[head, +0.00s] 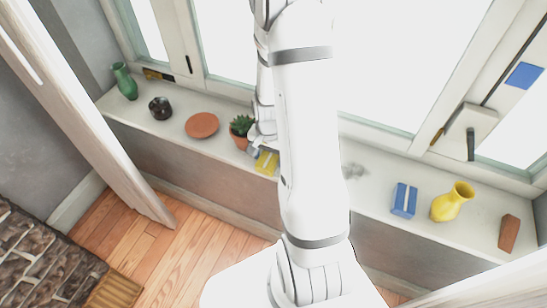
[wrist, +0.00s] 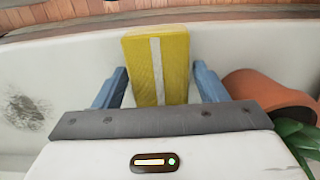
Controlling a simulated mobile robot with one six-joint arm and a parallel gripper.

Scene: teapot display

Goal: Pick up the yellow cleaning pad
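The yellow cleaning pad (head: 267,162) is a block with a pale stripe, near the front edge of the windowsill in the head view. It also shows in the wrist view (wrist: 172,62), where it stands out beyond my gripper (wrist: 160,88). The two blue fingers are apart, one on each side of the pad's near end, with a small gap visible on both sides. In the head view my arm hides much of my gripper and the sill behind it.
A terracotta pot (wrist: 268,98) with a green plant (head: 242,124) stands close beside my gripper. A terracotta plate (head: 202,125), dark pot (head: 160,108) and green vase (head: 124,82) are left. A blue pad (head: 404,200), yellow vase (head: 453,201) and brown block (head: 509,233) are right.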

